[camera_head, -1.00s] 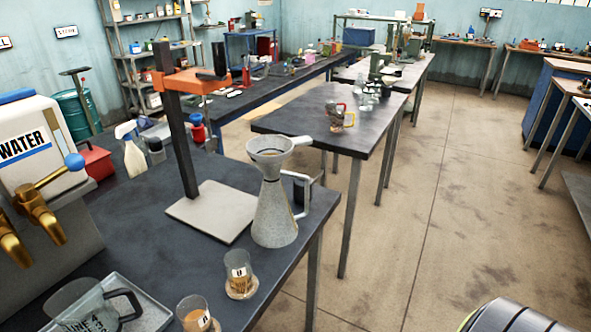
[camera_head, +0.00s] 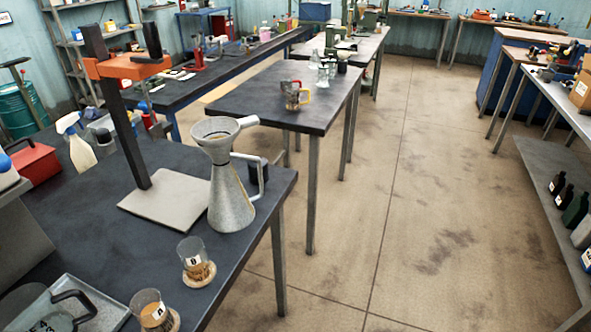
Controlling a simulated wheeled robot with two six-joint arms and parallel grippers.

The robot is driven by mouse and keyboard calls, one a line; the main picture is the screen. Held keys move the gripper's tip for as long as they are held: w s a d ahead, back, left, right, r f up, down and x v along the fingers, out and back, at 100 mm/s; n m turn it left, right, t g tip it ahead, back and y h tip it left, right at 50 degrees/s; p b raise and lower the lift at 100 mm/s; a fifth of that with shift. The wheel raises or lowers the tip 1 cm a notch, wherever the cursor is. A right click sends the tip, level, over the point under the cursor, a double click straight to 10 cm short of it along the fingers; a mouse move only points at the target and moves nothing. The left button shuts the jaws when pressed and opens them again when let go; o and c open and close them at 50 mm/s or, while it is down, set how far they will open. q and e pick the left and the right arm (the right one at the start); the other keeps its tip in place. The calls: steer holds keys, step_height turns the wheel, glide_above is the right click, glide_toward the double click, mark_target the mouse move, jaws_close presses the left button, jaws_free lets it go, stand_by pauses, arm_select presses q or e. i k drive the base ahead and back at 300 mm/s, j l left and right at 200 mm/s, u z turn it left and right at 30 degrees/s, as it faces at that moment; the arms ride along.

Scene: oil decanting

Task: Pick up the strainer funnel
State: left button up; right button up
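The strainer funnel (camera_head: 219,138) is a grey, wide-rimmed funnel with a short handle pointing right. It sits upright in the mouth of a grey conical metal jug (camera_head: 230,203), which stands near the right edge of the dark workbench in the head view. The funnel's lower part is hidden inside the jug. Neither of my grippers is in view.
A stand (camera_head: 144,140) with an orange arm is just left of the jug. Glass beakers B (camera_head: 194,262) and A (camera_head: 151,311) stand in front, beside a grey tray (camera_head: 105,302) holding a glass jug. Open floor (camera_head: 400,240) lies right of the bench.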

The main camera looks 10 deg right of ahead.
mark_target(201, 128)
steer(key=k+z, duration=0.3)
steer(key=z, duration=0.15)
steer(key=k+z, duration=0.3)
steer(key=z, duration=0.15)
